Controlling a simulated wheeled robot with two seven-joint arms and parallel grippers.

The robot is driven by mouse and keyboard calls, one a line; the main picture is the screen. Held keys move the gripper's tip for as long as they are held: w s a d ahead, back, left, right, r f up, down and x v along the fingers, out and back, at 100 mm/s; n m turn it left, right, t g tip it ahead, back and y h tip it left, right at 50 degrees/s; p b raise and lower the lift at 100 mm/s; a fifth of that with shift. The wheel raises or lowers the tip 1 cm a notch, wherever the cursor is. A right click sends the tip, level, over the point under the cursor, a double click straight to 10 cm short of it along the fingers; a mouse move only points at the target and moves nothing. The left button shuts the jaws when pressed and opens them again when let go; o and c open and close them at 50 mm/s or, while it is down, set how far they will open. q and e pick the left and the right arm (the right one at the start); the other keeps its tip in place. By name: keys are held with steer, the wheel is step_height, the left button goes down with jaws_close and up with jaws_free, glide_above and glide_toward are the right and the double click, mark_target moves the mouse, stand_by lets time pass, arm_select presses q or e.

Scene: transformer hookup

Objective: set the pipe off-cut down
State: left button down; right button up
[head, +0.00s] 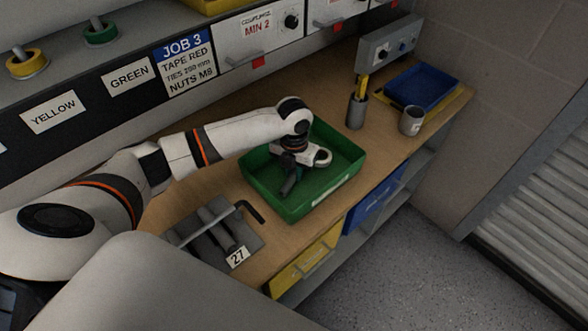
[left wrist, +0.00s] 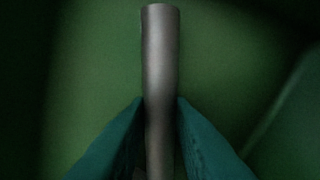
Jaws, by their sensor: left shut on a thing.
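The pipe off-cut (left wrist: 160,60) is a plain grey tube, upright in the left wrist view between my two teal fingertips. My left gripper (left wrist: 160,110) is shut on it. In the head view my left gripper (head: 296,174) reaches down inside the green tray (head: 335,143), and the off-cut (head: 288,185) shows as a short dark grey piece below it. The green tray's floor fills the background of the left wrist view. Whether the off-cut touches that floor I cannot tell. My right gripper is not in view.
A grey mat with tools and a "27" tag (head: 237,257) lies left of the tray on the wooden bench. A pen cup (head: 357,112), a mug (head: 411,120) and a blue tray (head: 425,87) stand to the right. Bare bench shows between mug and green tray.

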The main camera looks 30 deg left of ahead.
mark_target(294, 173)
arm_select(q)
steer(key=shift+f, duration=0.15)
steer(key=c, duration=1.3)
jaws_free()
step_height(294, 173, up, 12)
steer(key=shift+r+b, duration=0.25)
steer(key=shift+b, duration=0.3)
